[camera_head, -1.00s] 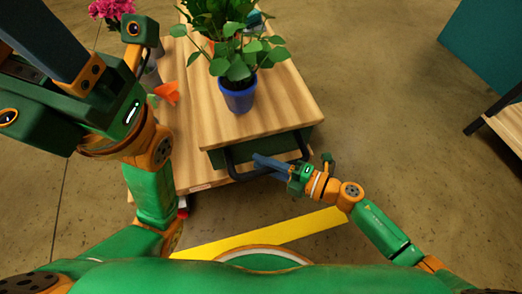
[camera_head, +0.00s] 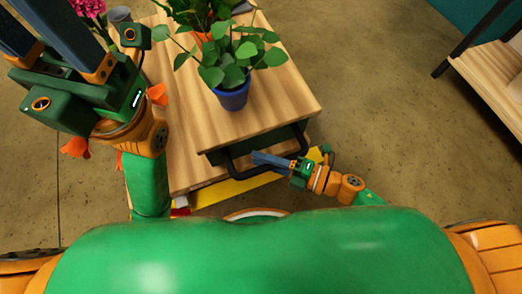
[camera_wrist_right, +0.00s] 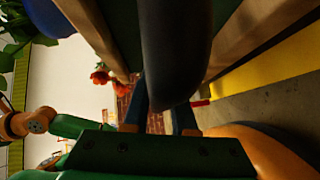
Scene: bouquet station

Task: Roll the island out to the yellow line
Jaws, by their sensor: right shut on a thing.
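The island (camera_head: 285,95) is a wood-topped cart with a dark bar handle (camera_head: 232,166) on its near side. My right gripper (camera_head: 264,160) is shut on this handle. In the right wrist view the dark bar (camera_wrist_right: 175,50) lies between the fingers. The yellow line (camera_head: 235,188) is on the floor along the island's near edge, partly hidden by the island and my body; it also shows in the right wrist view (camera_wrist_right: 285,62). My left gripper (camera_head: 50,25) is raised at the upper left, fingers wide apart, with nothing seen between them.
A leafy plant in a blue pot (camera_head: 233,95) stands on the island, with another plant behind it. Pink flowers (camera_head: 88,8) and orange pieces (camera_head: 157,94) show near the left arm. A wooden shelf unit (camera_head: 490,75) stands at the right; floor between is clear.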

